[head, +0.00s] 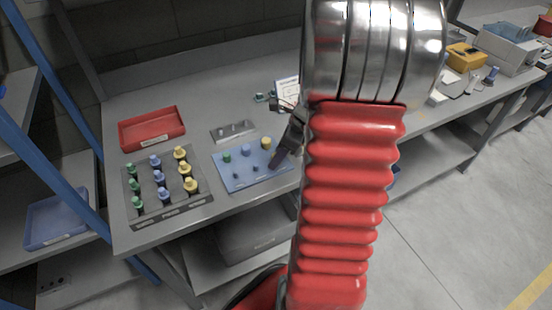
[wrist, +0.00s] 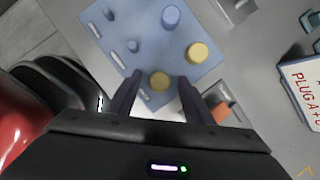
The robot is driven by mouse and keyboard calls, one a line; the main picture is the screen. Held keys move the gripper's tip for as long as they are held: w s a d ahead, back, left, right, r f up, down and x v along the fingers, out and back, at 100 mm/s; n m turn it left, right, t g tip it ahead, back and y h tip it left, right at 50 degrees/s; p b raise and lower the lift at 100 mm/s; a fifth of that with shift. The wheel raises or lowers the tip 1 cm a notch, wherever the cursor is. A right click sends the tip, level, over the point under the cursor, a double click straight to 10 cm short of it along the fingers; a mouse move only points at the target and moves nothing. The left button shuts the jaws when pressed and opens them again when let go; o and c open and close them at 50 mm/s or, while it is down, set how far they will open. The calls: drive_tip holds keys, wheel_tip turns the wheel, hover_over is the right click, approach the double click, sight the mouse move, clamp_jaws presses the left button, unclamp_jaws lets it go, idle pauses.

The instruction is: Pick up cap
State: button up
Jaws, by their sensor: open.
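A blue board (head: 236,183) lies on the grey bench, with a row of green, blue and yellow caps (head: 266,143) on its back half. Small blue pegs (wrist: 133,46) stand in its front row. In the wrist view, a yellow cap (wrist: 160,82) sits at the end of that front row, and a second yellow cap (wrist: 197,53) and a blue cap (wrist: 171,17) stand in the other row. My gripper (wrist: 159,77) is open, its fingers on either side of the front-row yellow cap; contact cannot be told. In the head view my gripper (head: 276,161) hides that cap.
A dark rack (head: 135,216) with several green, blue and yellow caps stands at left. A red tray (head: 152,145) is behind it. A grey block (head: 234,132) with pegs lies behind the board. A white sign (wrist: 302,88) stands at right in the wrist view.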

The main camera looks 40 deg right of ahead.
drive_tip(key=shift+c, duration=0.6)
drive_tip(key=c, duration=1)
drive_tip(key=shift+r, duration=0.1)
wheel_tip(320, 180, up, 10)
idle(0.5)
